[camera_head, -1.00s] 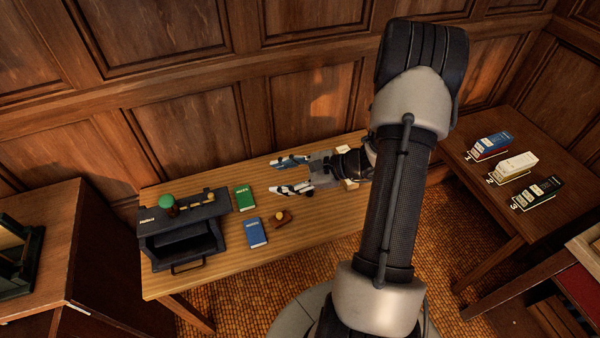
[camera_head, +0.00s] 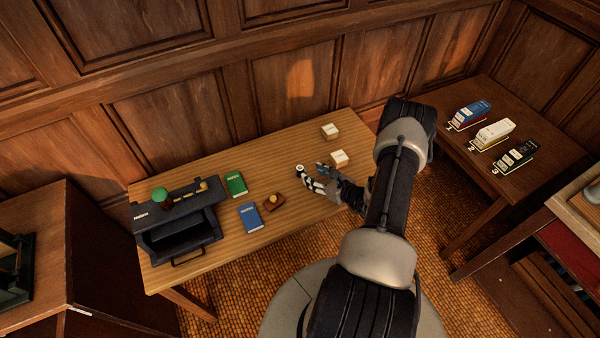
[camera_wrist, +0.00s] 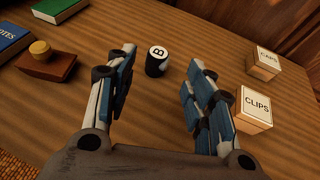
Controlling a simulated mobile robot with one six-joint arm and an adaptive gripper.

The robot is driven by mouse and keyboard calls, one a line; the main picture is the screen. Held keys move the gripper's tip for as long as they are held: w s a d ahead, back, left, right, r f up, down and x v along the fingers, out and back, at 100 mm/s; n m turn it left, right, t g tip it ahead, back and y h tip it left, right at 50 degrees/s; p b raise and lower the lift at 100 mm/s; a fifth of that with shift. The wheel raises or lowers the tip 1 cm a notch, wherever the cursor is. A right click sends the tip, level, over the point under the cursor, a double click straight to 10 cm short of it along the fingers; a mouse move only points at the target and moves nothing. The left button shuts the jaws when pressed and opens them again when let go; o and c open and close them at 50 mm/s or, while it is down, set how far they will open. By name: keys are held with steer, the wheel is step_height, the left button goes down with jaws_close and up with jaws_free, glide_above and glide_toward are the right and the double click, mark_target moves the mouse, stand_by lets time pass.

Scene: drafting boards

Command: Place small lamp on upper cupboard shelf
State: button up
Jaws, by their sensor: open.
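A small item with a round green top (camera_head: 160,195), which looks like the small lamp, stands at the left end of the dark box (camera_head: 157,240) on the table. My gripper (camera_head: 312,176) is open and empty over the middle right of the table, well to the right of the green item. In the wrist view, my gripper (camera_wrist: 160,66) has a black cylinder with a white "B" top (camera_wrist: 156,61) ahead between its spread fingers, not gripped. The green item is outside the wrist view. I cannot make out an upper cupboard shelf.
A green book (camera_head: 235,184), a blue book (camera_head: 249,217) and a brown stamp-like block (camera_head: 273,202) lie on the table (camera_head: 290,215). White boxes marked "CAPS" (camera_wrist: 264,64) and "CLIPS" (camera_wrist: 254,108) stand right of the cylinder. A side table (camera_head: 470,190) holds three boxes.

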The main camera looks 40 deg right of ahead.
mark_target(299, 167)
steer(key=b+x, duration=0.1)
steer(key=x, duration=0.8)
steer(key=shift+a, duration=0.1)
steer(key=shift+c, duration=0.2)
jaws_close()
steer(key=shift+r, duration=0.15)
step_height(299, 167, up, 20)
steer(key=p, duration=0.3)
stand_by(0.4)
